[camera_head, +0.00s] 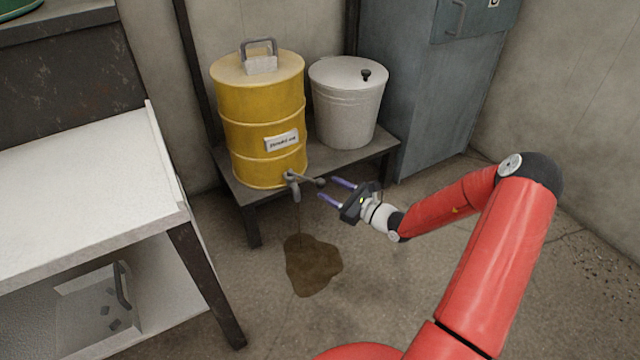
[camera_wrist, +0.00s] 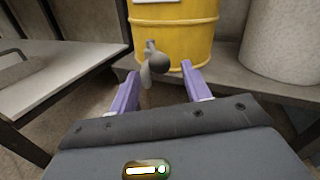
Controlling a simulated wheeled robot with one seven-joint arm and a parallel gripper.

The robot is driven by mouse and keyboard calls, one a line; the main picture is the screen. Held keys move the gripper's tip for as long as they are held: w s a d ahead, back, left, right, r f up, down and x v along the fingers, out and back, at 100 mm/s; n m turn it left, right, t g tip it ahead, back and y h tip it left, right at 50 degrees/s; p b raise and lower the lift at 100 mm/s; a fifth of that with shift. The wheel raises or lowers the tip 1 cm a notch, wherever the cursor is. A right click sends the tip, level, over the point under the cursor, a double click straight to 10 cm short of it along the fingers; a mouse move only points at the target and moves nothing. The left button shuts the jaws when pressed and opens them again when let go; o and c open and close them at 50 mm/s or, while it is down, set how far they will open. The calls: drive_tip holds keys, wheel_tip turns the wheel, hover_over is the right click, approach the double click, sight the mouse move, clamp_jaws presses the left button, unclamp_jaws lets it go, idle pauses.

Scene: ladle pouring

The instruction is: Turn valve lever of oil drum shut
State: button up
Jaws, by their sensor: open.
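The yellow oil drum (camera_head: 262,115) stands upright on a low dark bench. A grey tap with a valve lever (camera_head: 307,181) sticks out near its base; the lever points right, toward my gripper. A thin dark stream seems to run down below the spout. My gripper (camera_head: 336,192) is open and empty, just right of the lever, its two purple fingers pointing at the tap. In the wrist view the drum (camera_wrist: 178,35) is ahead, and the lever's round knob (camera_wrist: 159,66) shows between and beyond the fingertips (camera_wrist: 160,85). I cannot tell whether the fingers touch it.
A brown puddle (camera_head: 311,264) lies on the floor below the tap. A white lidded bucket (camera_head: 346,105) stands right of the drum on the bench (camera_head: 375,150). A grey cabinet (camera_head: 430,100) is behind. A white-topped table (camera_head: 80,190) stands at left.

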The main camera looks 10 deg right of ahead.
sight(321, 182)
drive_tip(key=x, duration=0.5)
drive_tip(key=shift+b, duration=0.3)
drive_tip(key=shift+c, duration=0.2)
drive_tip(key=shift+s, duration=0.1)
clamp_jaws()
